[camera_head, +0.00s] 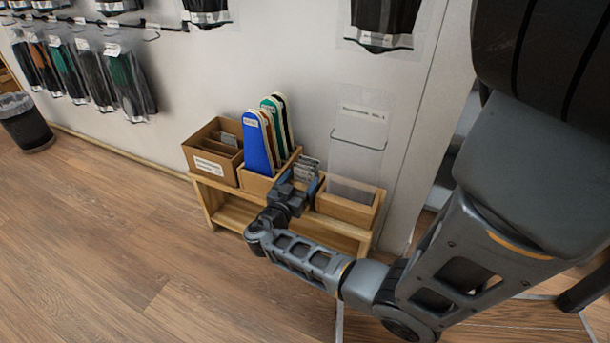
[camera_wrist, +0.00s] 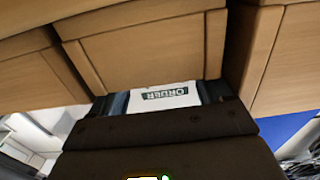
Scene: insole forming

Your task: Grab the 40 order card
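A white card (camera_wrist: 165,97) printed "ORDER" shows in the wrist view, between the dark fingers of my gripper (camera_wrist: 163,101). Its lower part is hidden behind a dark brown block, and no size number is readable, so I cannot tell if it is the 40 card. In the head view, my gripper (camera_head: 298,190) is at the shelf unit, just in front of a group of upright grey-white cards (camera_head: 307,168). The fingertips are mostly hidden there. The fingers flank the card closely, but I cannot tell whether they grip it.
A low wooden shelf unit (camera_head: 232,214) stands against the wall. It carries a divided box (camera_head: 203,165), a box of blue and green insoles (camera_head: 257,143), and an open bin (camera_head: 347,208) with a clear sign panel (camera_head: 357,140). The wooden floor in front is clear.

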